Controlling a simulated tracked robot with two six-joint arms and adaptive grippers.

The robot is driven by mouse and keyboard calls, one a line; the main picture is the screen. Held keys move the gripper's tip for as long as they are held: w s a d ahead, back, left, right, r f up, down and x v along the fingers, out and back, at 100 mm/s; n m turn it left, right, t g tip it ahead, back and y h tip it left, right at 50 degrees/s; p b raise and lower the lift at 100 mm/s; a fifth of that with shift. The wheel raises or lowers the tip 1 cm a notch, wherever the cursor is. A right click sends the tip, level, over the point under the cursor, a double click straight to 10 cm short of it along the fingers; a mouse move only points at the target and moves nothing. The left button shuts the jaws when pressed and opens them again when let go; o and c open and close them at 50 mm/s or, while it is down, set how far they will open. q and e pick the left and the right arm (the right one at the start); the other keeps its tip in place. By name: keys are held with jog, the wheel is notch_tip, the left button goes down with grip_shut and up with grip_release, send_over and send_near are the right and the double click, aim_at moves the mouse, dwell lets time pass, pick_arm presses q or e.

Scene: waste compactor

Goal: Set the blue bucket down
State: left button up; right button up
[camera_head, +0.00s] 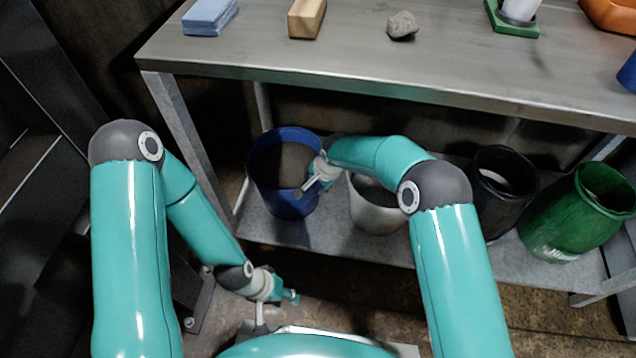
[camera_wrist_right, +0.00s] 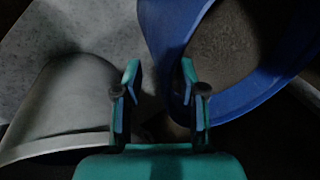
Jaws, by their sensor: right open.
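The blue bucket (camera_head: 292,205) stands upright on the left part of the lower shelf, its open mouth facing up. My right gripper (camera_head: 310,184) is at the bucket's right side, by the rim. In the right wrist view my right gripper (camera_wrist_right: 160,92) has its fingers apart, and the blue bucket's rim and wall (camera_wrist_right: 158,38) lie behind and beside the right-hand finger. I cannot tell whether that finger touches the bucket. My left gripper (camera_head: 292,297) hangs low in front of the shelf, away from the bucket; its finger gap is too small to read.
A grey bucket (camera_head: 372,214), a black bucket (camera_head: 495,213) and a green barrel (camera_head: 560,223) stand along the lower shelf (camera_head: 270,232). The metal tabletop (camera_head: 350,60) above carries blue sponges (camera_head: 210,15), a wooden block (camera_head: 307,18) and a stone (camera_head: 402,25).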

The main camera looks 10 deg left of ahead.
jog(key=p+v, duration=0.2)
jog(key=v, duration=0.7)
jog(key=s+d+f+n+g+y, duration=0.1)
jog(key=s+d+f+n+g, duration=0.1)
jog(key=s+d+f, duration=1)
jog(key=s+d+n, duration=0.1)
jog(key=s+d, duration=0.2)
jog(key=s, duration=0.5)
jog(key=s+d+n, duration=0.1)
jog(key=s+d, duration=0.2)
jog(key=s, duration=0.5)
jog(key=shift+s+d+f, duration=0.2)
jog(key=shift+d+f, duration=0.2)
notch_tip(320, 180, up, 32)
jog(key=p, duration=3.2)
jog(key=shift+r+p, duration=0.25)
jog(key=shift+p, duration=0.1)
